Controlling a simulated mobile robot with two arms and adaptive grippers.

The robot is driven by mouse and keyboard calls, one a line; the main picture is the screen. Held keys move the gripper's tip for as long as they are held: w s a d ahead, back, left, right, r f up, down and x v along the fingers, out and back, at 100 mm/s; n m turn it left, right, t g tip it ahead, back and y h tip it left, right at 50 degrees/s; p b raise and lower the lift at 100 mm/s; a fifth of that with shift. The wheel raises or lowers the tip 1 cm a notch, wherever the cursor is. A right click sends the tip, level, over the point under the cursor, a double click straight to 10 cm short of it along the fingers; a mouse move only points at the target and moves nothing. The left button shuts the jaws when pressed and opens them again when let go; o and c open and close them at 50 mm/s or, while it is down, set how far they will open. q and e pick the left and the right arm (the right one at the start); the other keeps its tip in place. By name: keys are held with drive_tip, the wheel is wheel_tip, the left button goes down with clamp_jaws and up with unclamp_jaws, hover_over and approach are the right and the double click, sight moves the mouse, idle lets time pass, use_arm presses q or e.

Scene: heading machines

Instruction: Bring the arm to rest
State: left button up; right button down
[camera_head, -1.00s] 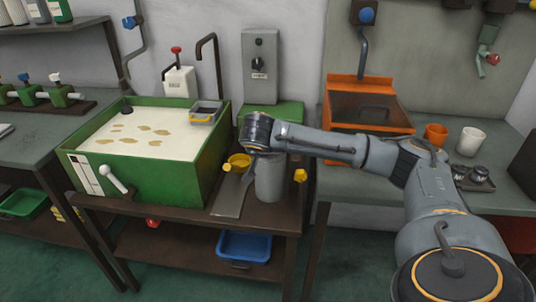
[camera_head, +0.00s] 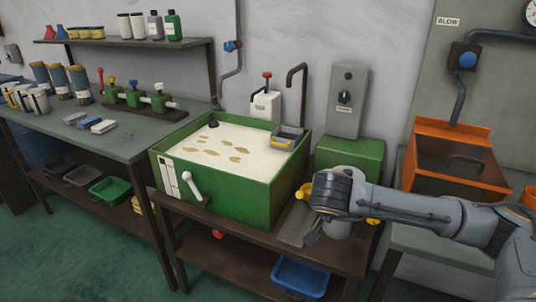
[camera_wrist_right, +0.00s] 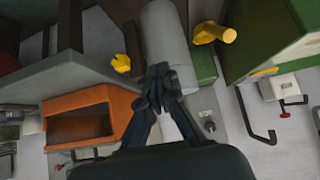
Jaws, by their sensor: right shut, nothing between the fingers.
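My right arm comes in from the right in the head view. In the head view the cylinder (camera_head: 338,229) is mostly hidden behind my wrist. My left gripper is not in view.
A green tank (camera_head: 230,190) of pale liquid stands left of my gripper. An orange open box (camera_head: 455,180) stands to the right, behind my forearm. A blue tray (camera_head: 300,276) lies on the shelf below. A grey worktable (camera_head: 90,135) with bottles and valves is at left. Green floor is clear at lower left.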

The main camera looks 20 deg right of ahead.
drive_tip(key=w+a+f+m+g+y+p, duration=0.1)
drive_tip(key=a+f+m+y, duration=0.8)
drive_tip(key=a, duration=0.5)
drive_tip(key=w+a+f+m+g+y+p, duration=0.1)
drive_tip(key=a+f+m+y, duration=0.8)
drive_tip(key=a, duration=0.4)
wheel_tip(320, 180, down, 8)
drive_tip(key=w+d+m+t, duration=0.25)
drive_tip(key=m+t, duration=0.35)
drive_tip(key=m, duration=0.7)
drive_tip(key=s+d+f+m+h+p, duration=0.1)
drive_tip(key=s+d+f+m+h, duration=0.4)
drive_tip(key=f+m, duration=0.45)
drive_tip(key=s+d+f+m+h, duration=0.45)
drive_tip(key=s+f+m, duration=0.35)
drive_tip(key=f, duration=0.3)
drive_tip(key=s+f+m+g, duration=0.3)
drive_tip(key=s+f, duration=0.1)
drive_tip(key=s, duration=0.7)
drive_tip(key=s+f+m+g+h, duration=0.1)
drive_tip(key=s+f+m, duration=0.3)
drive_tip(key=s, duration=0.7)
drive_tip(key=s+f+m+g+h, duration=0.1)
drive_tip(key=s+f+m+g, duration=0.3)
drive_tip(key=s, duration=0.7)
drive_tip(key=shift+s+d+f+g+p, duration=0.2)
drive_tip(key=shift+d+f+g+p, duration=0.1)
drive_tip(key=shift+p, duration=0.05)
